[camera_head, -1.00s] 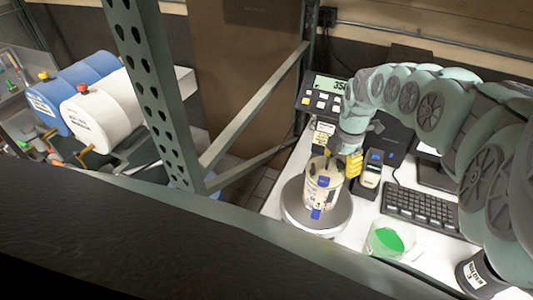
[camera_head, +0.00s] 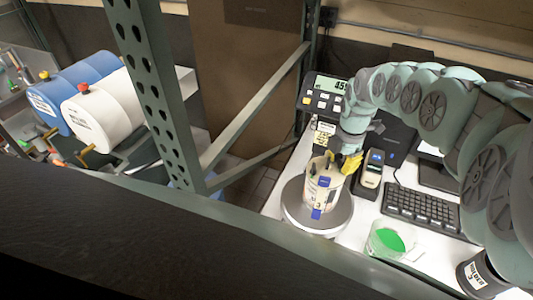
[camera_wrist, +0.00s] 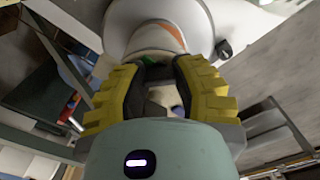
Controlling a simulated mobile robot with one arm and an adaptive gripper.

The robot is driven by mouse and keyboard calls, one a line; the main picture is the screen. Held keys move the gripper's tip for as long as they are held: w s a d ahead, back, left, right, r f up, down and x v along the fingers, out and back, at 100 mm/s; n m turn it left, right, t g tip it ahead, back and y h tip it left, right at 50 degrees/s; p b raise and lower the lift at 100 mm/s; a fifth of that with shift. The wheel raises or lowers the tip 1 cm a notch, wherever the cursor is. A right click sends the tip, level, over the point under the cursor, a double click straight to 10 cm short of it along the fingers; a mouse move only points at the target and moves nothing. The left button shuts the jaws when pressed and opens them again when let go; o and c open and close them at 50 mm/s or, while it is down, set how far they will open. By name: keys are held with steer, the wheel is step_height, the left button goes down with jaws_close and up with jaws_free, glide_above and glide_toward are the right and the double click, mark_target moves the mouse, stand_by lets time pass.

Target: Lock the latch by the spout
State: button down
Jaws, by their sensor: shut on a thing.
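A pale round container (camera_head: 311,190) stands upright on a round scale plate. Blue parts show on its front side, one near the top (camera_head: 323,181) and one near the bottom (camera_head: 316,213). I cannot tell whether either is the latch, and I cannot make out the spout. My gripper (camera_head: 341,160), with yellow ribbed fingers, is at the container's top, on its right and far side. In the wrist view, my gripper (camera_wrist: 162,85) is shut on the container's top part; the exact part between the fingers is unclear.
The scale plate (camera_head: 335,224) is on a white bench. A cup of green colorant (camera_head: 387,240), a keyboard (camera_head: 420,210) and a handheld device (camera_head: 373,170) stand to the right. The scale display (camera_head: 327,86) is behind. A rack post (camera_head: 150,90) and dark front edge border the bench.

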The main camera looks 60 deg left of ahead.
steer(key=shift+f+m+b, duration=0.2)
steer(key=shift+m+b, duration=0.1)
steer(key=shift+b, duration=0.3)
steer(key=shift+w+b, duration=0.1)
steer(key=shift+b, duration=0.35)
steer(key=shift+m+b, duration=0.8)
steer(key=m+b, duration=0.2)
steer(key=m, duration=0.3)
steer(key=shift+r+b, duration=0.15)
steer(key=shift+b, duration=0.25)
steer(key=c, duration=0.7)
jaws_free()
steer(key=shift+o, duration=0.2)
steer(key=shift+r, duration=0.15)
